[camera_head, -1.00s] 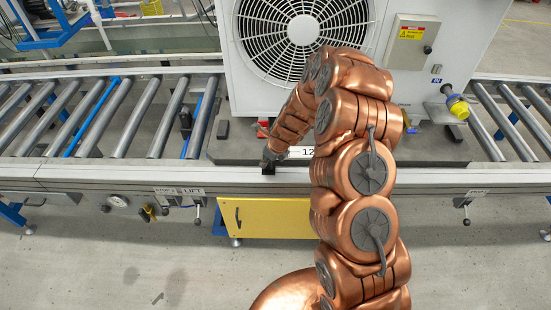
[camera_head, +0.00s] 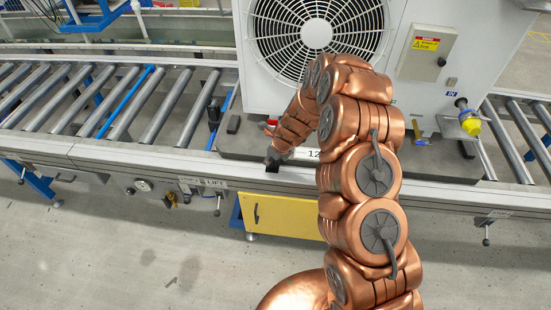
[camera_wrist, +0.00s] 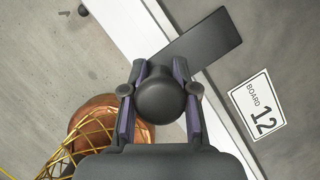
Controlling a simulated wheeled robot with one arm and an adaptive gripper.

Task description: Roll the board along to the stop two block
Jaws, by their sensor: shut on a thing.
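The board (camera_head: 230,142) is a dark grey slab on the roller conveyor, carrying a large white fan unit (camera_head: 390,92). Its plate reading BOARD 12 shows in the wrist view (camera_wrist: 263,108). My gripper (camera_head: 271,160) is at the board's front edge, over the front rail. In the wrist view my gripper (camera_wrist: 160,92) is shut around a dark round knob (camera_wrist: 160,101), one finger on each side. A flat dark bar (camera_wrist: 205,47) extends beyond the knob. I cannot pick out the stop two block; my arm hides part of the board's front.
Bare rollers (camera_head: 155,115) lie left of the board, and more lie to its right. The front rail (camera_head: 110,158) carries levers and a gauge. A yellow cabinet door (camera_head: 285,215) is below it. The floor (camera_head: 100,255) in front is clear.

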